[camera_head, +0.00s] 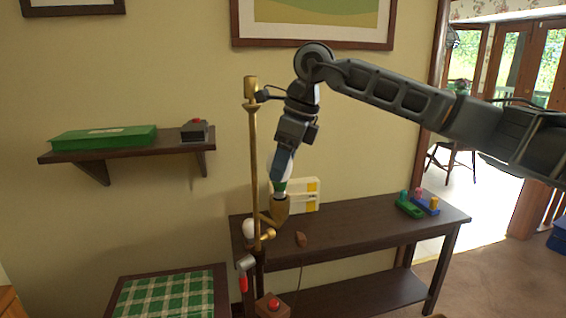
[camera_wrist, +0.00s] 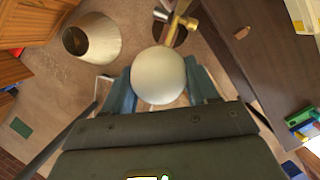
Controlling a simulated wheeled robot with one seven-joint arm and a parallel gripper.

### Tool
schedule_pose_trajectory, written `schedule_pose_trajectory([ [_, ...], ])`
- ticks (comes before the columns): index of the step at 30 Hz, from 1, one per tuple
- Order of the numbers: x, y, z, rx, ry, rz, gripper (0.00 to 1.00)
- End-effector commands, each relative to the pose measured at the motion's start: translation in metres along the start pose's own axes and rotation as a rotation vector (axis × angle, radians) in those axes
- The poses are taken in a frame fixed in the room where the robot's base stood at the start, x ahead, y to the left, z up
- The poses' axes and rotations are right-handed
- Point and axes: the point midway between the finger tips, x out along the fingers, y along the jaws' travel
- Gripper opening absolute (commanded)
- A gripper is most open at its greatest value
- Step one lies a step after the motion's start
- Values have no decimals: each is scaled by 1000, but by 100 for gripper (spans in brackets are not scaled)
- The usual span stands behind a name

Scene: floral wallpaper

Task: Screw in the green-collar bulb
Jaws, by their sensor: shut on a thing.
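The white bulb (camera_wrist: 158,75) is between the fingers of my gripper (camera_wrist: 160,90), which is shut on it. In the head view my gripper (camera_head: 282,172) points down with its blue fingers just above a brass socket (camera_head: 280,207) of the floor lamp (camera_head: 254,150). A green collar (camera_head: 281,187) shows below the fingers, at the socket's mouth. I cannot tell how deep the bulb's base sits in it. Another white bulb (camera_head: 249,229) sits lower on the lamp's left side. The fingers hide most of the held bulb in the head view.
A dark table (camera_head: 350,221) behind the lamp holds a yellow-white box (camera_head: 304,194), a brown piece (camera_head: 301,239) and toy-like blocks (camera_head: 408,207). A wall shelf (camera_head: 130,155) is at left, a plaid-topped stool (camera_head: 165,297) below. A beige shade (camera_wrist: 98,42) shows in the wrist view.

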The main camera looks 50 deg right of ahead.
Motion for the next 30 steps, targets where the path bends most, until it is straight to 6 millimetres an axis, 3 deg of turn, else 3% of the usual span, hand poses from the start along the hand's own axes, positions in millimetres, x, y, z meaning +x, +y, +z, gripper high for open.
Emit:
schedule_pose_trajectory([
  [20, 16, 0, -5, 0, 0, 0, 22],
  [21, 15, 0, -5, 0, 0, 0, 60],
  [30, 14, 0, -4, 0, 0, 0, 88],
])
